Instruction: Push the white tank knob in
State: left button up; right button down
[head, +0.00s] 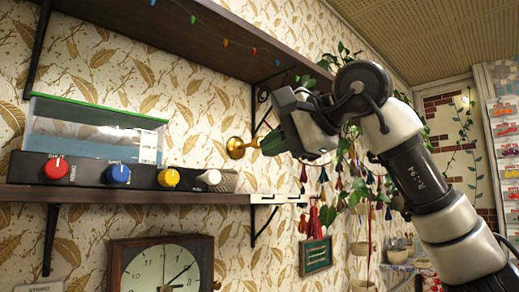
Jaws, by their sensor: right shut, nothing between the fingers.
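The white knob (211,177) is at the right end of the dark control box (130,175), which sits on the lower shelf below a clear tank (80,133) with a green top edge. A red knob (57,168), a blue knob (119,173) and a yellow knob (168,177) are in a row to its left. My right gripper (272,143) is shut and empty, up and to the right of the white knob and apart from it. My left gripper is not in view.
A brass wall fitting (237,147) shows between the white knob and my right gripper. An upper shelf (190,32) with a string of coloured lights runs above. A wall clock (160,265) hangs below the lower shelf (120,195). Hanging plants and tassels are at the right.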

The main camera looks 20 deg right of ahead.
aim_at(217, 174)
jog(key=p+x, duration=0.1)
jog(key=x, duration=0.3)
jog(key=p+x, duration=0.1)
jog(key=x, duration=0.3)
jog(key=r+p+x, duration=0.1)
jog(key=p+x, duration=0.1)
jog(key=x, duration=0.2)
jog(key=shift+w+a, duration=0.2)
jog(key=shift+a, duration=0.05)
